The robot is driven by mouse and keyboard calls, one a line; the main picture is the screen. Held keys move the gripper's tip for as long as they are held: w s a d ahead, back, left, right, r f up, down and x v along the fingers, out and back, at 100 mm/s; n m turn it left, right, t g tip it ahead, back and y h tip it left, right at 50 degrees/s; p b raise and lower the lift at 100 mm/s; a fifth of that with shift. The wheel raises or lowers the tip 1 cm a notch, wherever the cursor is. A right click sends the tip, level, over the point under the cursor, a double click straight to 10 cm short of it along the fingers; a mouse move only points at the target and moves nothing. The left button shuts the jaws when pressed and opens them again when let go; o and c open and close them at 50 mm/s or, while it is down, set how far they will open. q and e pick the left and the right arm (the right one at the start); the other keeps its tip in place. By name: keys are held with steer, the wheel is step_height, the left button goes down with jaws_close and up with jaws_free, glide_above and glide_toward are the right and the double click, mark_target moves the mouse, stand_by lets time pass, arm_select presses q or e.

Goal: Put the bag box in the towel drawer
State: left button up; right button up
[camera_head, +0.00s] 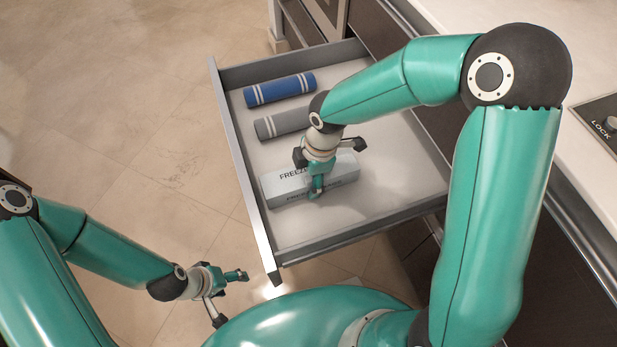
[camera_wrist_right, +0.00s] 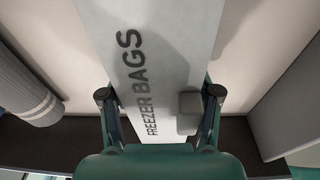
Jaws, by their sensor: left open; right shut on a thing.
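The bag box (camera_head: 284,187) is a long pale grey carton lettered "FREEZER BAGS". It lies lengthwise within the open towel drawer (camera_head: 235,150), towards the near end. My right gripper (camera_head: 335,168) is over the box and shut on it. The right wrist view shows the box (camera_wrist_right: 150,40) between the two fingers. I cannot tell whether its underside touches the drawer floor. My left gripper (camera_head: 231,297) is open and empty, low over the tiled floor, outside the drawer.
A rolled blue towel (camera_head: 280,89) and a rolled grey towel (camera_head: 282,123) lie further back in the drawer. The drawer floor right of the box is bare. A white counter (camera_head: 590,60) with a dark panel marked "LOCK" (camera_head: 602,125) runs along the right.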

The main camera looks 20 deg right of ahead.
steer(key=o, duration=1.3)
steer(key=r+p, duration=0.1)
steer(key=r, duration=0.2)
steer(key=d+r+p, duration=0.1)
steer(key=r, duration=0.3)
steer(key=r+p, duration=0.1)
steer(key=r, duration=0.3)
steer(key=shift+s+d+r, duration=0.15)
steer(key=shift+d+r, duration=0.1)
steer(key=shift+d, duration=0.1)
steer(key=shift+r, duration=0.25)
